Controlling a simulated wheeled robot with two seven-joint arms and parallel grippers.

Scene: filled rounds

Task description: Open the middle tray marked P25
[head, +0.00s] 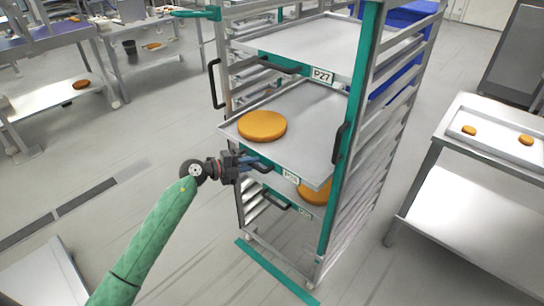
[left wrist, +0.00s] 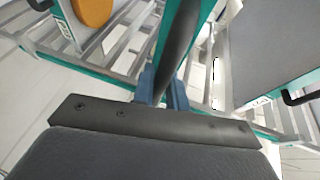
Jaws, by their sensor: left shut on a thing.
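The rack holds a middle tray (head: 305,130) with an orange round (head: 262,126) on it. Its front label (head: 291,177) is too small to read surely. My left gripper (head: 250,162) is at the middle tray's front, shut on its dark handle. In the left wrist view the blue fingertips (left wrist: 164,88) sit either side of the dark handle bar (left wrist: 179,40). The tray's front left corner seems to stick out a little past the rack post. My right gripper is not in view.
The tray marked P27 (head: 310,50) is above, empty. A lower tray with an orange round (head: 314,192) is close below, with its own handle (head: 277,201). A steel table (head: 480,190) stands at right, another table (head: 50,100) at left. The floor left of the rack is clear.

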